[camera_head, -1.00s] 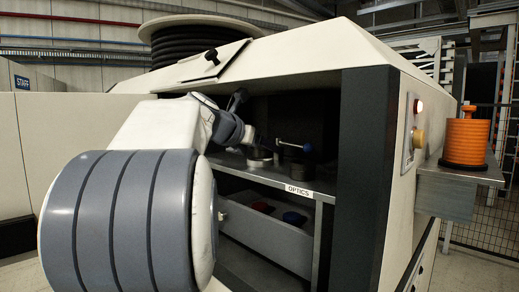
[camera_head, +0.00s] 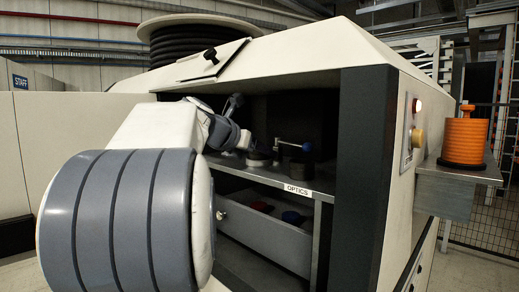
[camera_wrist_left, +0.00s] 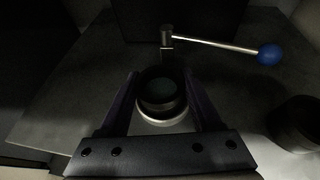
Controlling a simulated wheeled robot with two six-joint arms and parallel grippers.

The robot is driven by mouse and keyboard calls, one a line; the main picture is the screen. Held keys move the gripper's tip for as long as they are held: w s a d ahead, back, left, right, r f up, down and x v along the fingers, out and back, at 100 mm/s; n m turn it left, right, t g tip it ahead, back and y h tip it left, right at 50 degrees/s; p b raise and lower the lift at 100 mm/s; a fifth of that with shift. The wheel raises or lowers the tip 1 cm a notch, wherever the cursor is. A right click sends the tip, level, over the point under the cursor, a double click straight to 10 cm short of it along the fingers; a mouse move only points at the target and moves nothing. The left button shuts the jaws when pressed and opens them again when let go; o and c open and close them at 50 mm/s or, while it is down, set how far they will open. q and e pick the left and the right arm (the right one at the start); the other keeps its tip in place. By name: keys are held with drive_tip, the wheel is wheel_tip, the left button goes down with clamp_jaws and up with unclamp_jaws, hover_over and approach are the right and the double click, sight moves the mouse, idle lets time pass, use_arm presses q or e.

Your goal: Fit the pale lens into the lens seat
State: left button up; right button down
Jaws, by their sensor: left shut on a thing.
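My left gripper (camera_wrist_left: 161,88) is shut on a round, dark-rimmed piece with a dull grey-green glass face (camera_wrist_left: 161,91), which I take to be the lens. It sits between the two fingers in the left wrist view. A pale ring (camera_wrist_left: 162,117) shows just below it, perhaps part of the lens seat; I cannot tell whether the two touch. In the head view my left gripper (camera_head: 247,142) reaches into the cabinet, just over a round fitting (camera_head: 259,160) on the shelf. The lens itself is not clear there. My right gripper is not in view.
A lever with a blue knob (camera_wrist_left: 269,54) stands behind the gripper, pointing right. A dark cylinder (camera_wrist_left: 297,124) stands on the shelf at the right. The shelf (camera_head: 322,195) is labelled OPTICS, with an open drawer (camera_head: 262,232) below. A dark cabinet post (camera_head: 365,170) bounds the opening.

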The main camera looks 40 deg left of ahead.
use_arm(q)
drive_tip(key=shift+r, duration=0.1)
drive_tip(key=o, duration=1.5)
drive_tip(key=shift+s+r, duration=0.1)
